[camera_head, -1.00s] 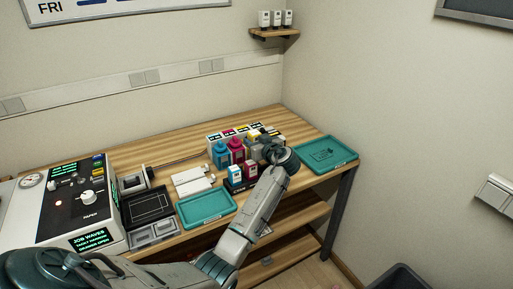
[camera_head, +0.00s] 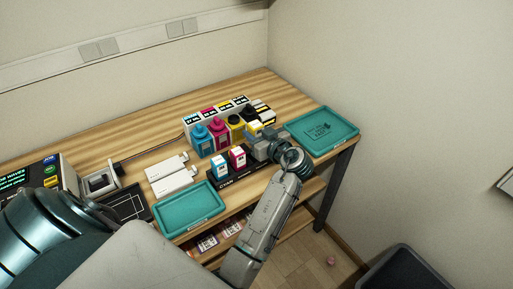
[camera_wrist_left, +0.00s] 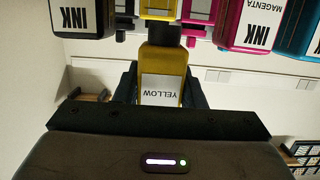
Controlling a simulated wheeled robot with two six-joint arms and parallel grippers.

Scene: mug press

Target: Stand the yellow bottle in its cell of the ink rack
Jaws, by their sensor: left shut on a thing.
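The yellow bottle (camera_head: 255,128) is between the fingers of my left gripper (camera_head: 266,141), near the right end of the dark ink rack (camera_head: 222,178). In the left wrist view the bottle (camera_wrist_left: 162,62) sits between the dark fingers, its YELLOW label upside down in that picture. A small cyan bottle (camera_head: 220,167) and a small magenta bottle (camera_head: 238,157) stand side by side in the rack. My gripper and wrist cover the rack's right part, so I cannot tell whether the yellow bottle touches its cell. My right gripper is not in view.
Teal trays lie to the right (camera_head: 346,145) and front left (camera_head: 164,222). White blocks (camera_head: 172,182) lie left of the rack.

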